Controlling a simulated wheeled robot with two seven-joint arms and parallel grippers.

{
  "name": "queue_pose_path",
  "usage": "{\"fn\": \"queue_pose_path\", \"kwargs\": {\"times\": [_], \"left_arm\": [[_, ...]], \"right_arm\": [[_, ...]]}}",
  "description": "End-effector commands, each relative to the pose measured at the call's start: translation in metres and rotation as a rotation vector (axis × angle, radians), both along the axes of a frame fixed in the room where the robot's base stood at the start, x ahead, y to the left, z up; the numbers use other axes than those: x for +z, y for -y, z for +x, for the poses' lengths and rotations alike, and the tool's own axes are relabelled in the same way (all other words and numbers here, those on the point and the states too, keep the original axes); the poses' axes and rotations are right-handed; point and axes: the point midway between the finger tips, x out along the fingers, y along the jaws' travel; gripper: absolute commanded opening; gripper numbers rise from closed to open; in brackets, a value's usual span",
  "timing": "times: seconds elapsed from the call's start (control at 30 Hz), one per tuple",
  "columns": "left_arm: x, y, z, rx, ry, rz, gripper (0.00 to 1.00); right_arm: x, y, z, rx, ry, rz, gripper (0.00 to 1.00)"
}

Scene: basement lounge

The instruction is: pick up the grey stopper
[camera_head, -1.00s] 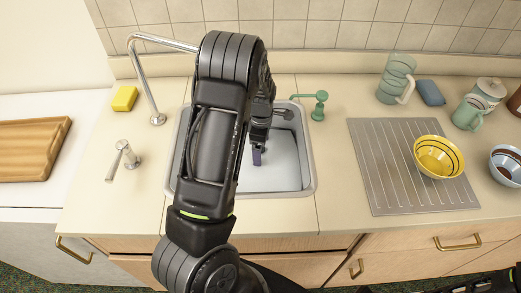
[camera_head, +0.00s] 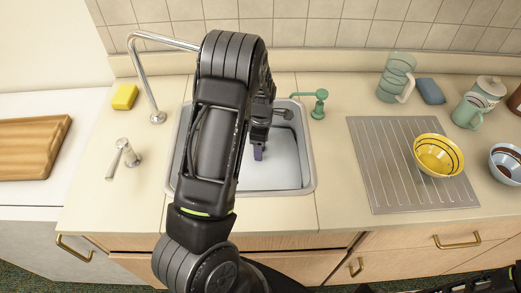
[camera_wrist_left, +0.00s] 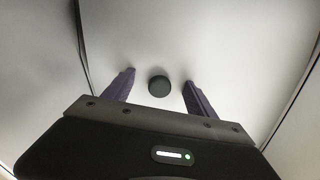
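The grey stopper (camera_wrist_left: 159,86) is a small dark round disc on the pale sink floor in the left wrist view. It lies in the gap between the two purple fingers of my left gripper (camera_wrist_left: 159,80), which are open. There is a gap on each side, and neither finger appears to touch it. In the head view my left gripper (camera_head: 258,153) reaches down into the sink (camera_head: 285,175), and my arm covers the sink's left part. The stopper cannot be made out there. My right gripper is not clearly in view; only dark arm parts show at the bottom right.
A tall faucet (camera_head: 148,85) and a yellow sponge (camera_head: 125,97) stand left of the sink. A green dispenser (camera_head: 318,105) is at its right rear. A ribbed drainboard (camera_head: 385,165) with a yellow bowl (camera_head: 438,156) lies to the right. Sink walls surround my gripper.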

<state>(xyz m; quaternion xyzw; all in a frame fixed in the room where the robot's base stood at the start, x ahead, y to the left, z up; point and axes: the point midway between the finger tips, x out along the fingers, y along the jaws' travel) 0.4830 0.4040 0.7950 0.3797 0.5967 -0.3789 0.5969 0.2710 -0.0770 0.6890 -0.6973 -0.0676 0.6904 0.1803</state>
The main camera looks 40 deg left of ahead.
Motion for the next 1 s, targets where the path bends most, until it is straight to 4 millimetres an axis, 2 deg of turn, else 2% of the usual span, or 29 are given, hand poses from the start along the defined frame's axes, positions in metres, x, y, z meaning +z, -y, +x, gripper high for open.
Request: {"fn": "queue_pose_path", "kwargs": {"times": [0.07,0.77,1.0], "left_arm": [[0.0,0.0,0.0,0.0,0.0,0.0,0.58],[-0.0003,0.0,-0.0001,0.0,0.0,0.0,0.01],[-0.0004,0.0001,-0.0002,0.0,-0.001,0.0,0.0]], "right_arm": [[0.0,0.0,0.0,0.0,0.0,0.0,0.0],[-0.0001,0.0001,0.0,0.0,0.0,0.0,0.0],[-0.0001,0.0,0.0,0.0,0.0,0.0,0.0]]}}
